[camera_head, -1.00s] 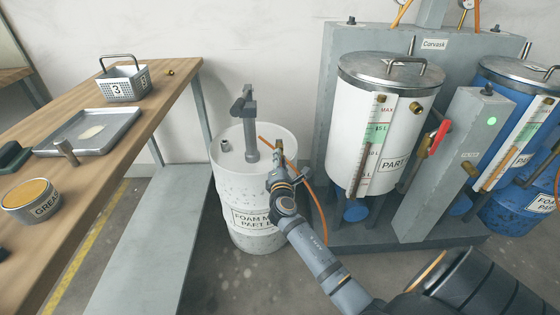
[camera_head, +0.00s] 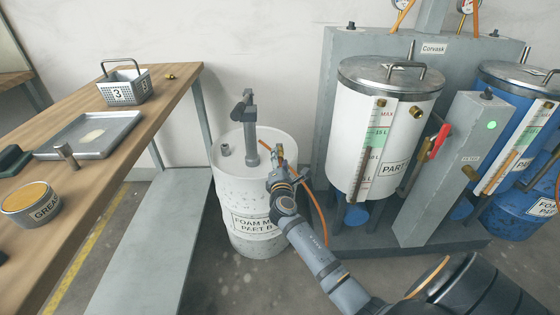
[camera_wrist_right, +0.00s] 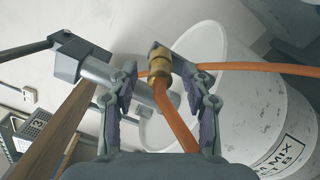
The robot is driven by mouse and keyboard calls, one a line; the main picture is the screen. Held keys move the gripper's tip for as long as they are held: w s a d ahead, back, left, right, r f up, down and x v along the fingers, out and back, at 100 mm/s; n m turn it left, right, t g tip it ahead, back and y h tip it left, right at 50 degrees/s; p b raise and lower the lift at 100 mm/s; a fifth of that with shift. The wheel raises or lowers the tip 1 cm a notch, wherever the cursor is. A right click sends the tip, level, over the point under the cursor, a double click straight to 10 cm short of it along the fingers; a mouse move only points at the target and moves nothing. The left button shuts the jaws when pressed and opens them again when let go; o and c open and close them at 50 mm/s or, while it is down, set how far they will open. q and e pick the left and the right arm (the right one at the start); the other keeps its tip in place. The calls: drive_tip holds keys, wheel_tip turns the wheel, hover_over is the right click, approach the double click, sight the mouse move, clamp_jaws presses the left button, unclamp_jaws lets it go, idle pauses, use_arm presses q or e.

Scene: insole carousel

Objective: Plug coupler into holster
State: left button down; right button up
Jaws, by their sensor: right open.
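The brass coupler (camera_wrist_right: 158,62) sits on the end of an orange hose (camera_wrist_right: 177,118) in the right wrist view. My right gripper (camera_wrist_right: 156,72) is open, with one finger on each side of the coupler and hose; I see a gap at the left finger, and cannot tell whether the right finger touches. In the head view the right gripper (camera_head: 279,168) is at the right rim of the white drum (camera_head: 258,190), with the coupler (camera_head: 279,150) small beside it. I cannot clearly make out the holster. My left gripper is out of view.
A grey pump (camera_head: 250,125) rises from the drum, close to my right gripper. A white tank (camera_head: 350,115) and grey stand (camera_head: 440,180) are on the right. A wooden bench (camera_head: 95,165) with a tray (camera_head: 65,150) and a basket (camera_head: 125,92) is on the left.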

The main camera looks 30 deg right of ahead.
drive_tip(key=shift+s+a+f, duration=0.15)
drive_tip(key=shift+s+a, duration=0.05)
drive_tip(key=shift+s, duration=0.15)
drive_tip(key=v, duration=1.1)
drive_tip(key=shift+s, duration=0.15)
